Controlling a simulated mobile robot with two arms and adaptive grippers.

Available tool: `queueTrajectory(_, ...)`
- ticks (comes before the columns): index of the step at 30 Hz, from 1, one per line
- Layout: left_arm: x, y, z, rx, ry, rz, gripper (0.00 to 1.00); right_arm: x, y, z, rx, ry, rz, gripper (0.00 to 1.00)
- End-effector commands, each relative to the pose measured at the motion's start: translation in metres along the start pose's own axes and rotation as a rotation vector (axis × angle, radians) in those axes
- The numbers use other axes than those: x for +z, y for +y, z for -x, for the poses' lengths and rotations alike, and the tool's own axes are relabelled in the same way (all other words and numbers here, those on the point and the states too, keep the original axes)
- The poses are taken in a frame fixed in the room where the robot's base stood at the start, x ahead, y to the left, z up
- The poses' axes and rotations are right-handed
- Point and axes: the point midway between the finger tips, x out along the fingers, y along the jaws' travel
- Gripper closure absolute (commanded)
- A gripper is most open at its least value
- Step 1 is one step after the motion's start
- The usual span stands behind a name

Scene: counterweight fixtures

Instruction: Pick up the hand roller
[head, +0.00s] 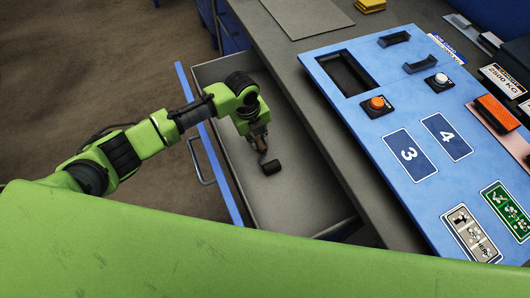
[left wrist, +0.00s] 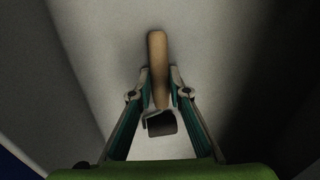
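The hand roller has a black roller head (head: 271,167) and a tan wooden handle, and it is in the open grey drawer. In the left wrist view the hand roller's handle (left wrist: 157,52) runs upward between the fingers, with the dark head at its lower end. My left gripper (head: 259,146) points down into the drawer, and its fingers (left wrist: 160,76) are closed in on both sides of the handle. Whether the roller still touches the drawer floor is hard to tell. My right gripper is not in view.
The open drawer (head: 305,205) has a blue front with a handle on its left. To its right is a grey worktop with a blue panel (head: 386,130) carrying buttons and numbered plates. A yellow object (head: 370,5) lies at the back. The rest of the drawer floor looks empty.

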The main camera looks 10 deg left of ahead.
Motion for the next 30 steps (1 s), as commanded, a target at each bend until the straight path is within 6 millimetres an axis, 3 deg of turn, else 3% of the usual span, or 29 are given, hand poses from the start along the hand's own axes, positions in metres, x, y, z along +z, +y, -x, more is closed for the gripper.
queueTrajectory(11,0.001,-0.001,0.006,-0.001,-0.001,0.001,1.0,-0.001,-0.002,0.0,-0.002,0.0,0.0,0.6)
queueTrajectory(17,0.001,-0.005,0.031,-0.003,-0.003,-0.001,1.0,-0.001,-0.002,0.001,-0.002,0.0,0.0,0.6)
queueTrajectory(27,-0.043,0.02,0.1,-0.002,-0.002,-0.004,1.0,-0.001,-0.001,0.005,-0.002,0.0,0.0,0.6)
queueTrajectory(30,-0.062,0.034,0.11,0.0,0.0,-0.004,1.0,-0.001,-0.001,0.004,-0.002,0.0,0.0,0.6)
